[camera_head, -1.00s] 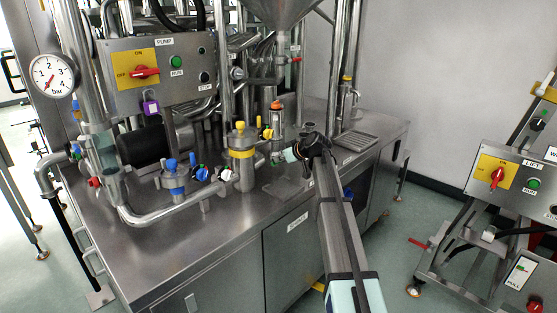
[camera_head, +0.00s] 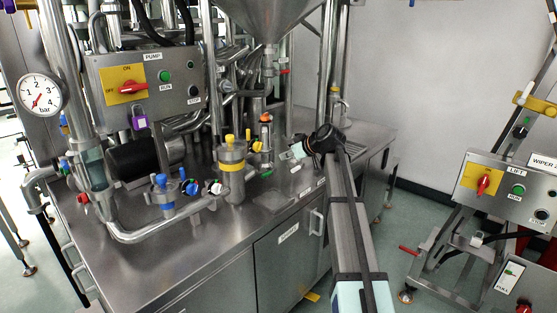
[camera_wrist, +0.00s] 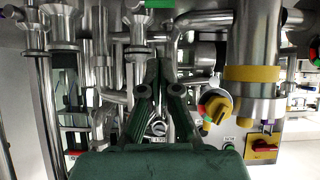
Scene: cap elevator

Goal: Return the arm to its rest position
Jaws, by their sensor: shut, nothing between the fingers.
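My arm reaches from the bottom of the head view up to the machine's steel worktop (camera_head: 235,260). My gripper (camera_head: 288,156) is at its far end, pointing left, above the worktop and right of the clear tube with the orange cap (camera_head: 266,130). It is small there and partly hidden by the wrist. In the wrist view, the dark green fingers of my gripper (camera_wrist: 160,65) point ahead and come together at the tips. They are shut and hold nothing. Pipes stand beyond the tips.
A yellow-banded canister (camera_head: 232,168) and a blue-capped valve (camera_head: 162,190) stand left of my gripper. The lift panel (camera_head: 505,190) stands at right. Open floor lies between.

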